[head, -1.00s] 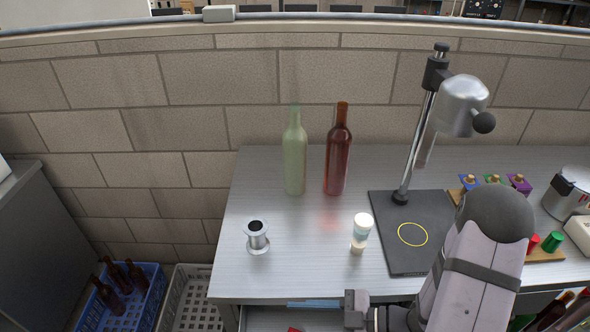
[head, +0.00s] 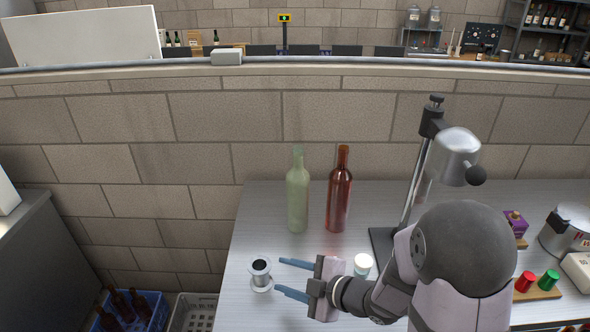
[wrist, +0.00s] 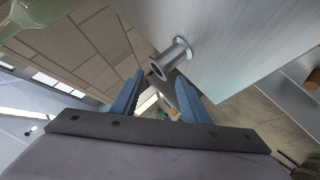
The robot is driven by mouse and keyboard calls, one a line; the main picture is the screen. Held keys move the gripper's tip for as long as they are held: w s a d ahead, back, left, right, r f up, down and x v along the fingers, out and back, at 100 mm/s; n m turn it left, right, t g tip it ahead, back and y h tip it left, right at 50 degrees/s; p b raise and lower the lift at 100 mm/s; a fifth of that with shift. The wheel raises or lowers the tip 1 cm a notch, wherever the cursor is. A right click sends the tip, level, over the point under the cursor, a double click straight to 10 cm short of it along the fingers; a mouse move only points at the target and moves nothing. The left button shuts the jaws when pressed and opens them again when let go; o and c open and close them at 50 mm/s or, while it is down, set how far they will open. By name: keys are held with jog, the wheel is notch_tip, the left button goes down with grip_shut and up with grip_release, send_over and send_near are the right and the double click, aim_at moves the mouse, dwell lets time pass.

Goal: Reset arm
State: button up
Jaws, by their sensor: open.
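My gripper (head: 294,277) is open and empty, with its two blue fingers pointing left over the metal table (head: 262,205). A silver spool-shaped piece with a dark centre (head: 261,274) stands just left of the fingertips, and there is nothing between the fingers. In the wrist view my gripper (wrist: 158,92) shows both blue fingers apart, with the spool-shaped piece (wrist: 171,59) beyond them near the table edge. My arm hides much of the table's right part.
A pale green bottle (head: 297,194) and a red-brown bottle (head: 339,193) stand behind the gripper. A small white-capped jar (head: 363,264) is close beside it. A lever press (head: 453,157) stands at right. A blue crate (head: 148,306) sits on the floor left.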

jog(key=w+d+r+m+t+h+p, duration=0.2)
jog(key=w+d+r+m+h+p, duration=0.15)
jog(key=d+m+h, duration=0.55)
jog(key=s+d+m, duration=0.1)
jog(key=d+m, duration=0.1)
jog(key=s+d+r+m+g+p, duration=0.1)
jog(key=d+m, duration=0.1)
jog(key=d, duration=0.1)
jog(key=s+d+r+m+h+p, duration=0.1)
jog(key=d, duration=0.2)
jog(key=shift+s+d+m+g, duration=0.2)
jog(key=shift+m+g, duration=0.2)
jog(key=s+f+m+g+b, duration=0.5)
jog(key=s+f+g+b, duration=0.3)
jog(key=s+f+b, duration=0.8)
notch_tip(320, 180, up, 24)
jog(key=s+p, duration=0.2)
jog(key=p, duration=2.3)
jog(key=shift+s+a+f, duration=0.15)
jog(key=shift+a+f, duration=0.05)
jog(key=shift+a, duration=0.25)
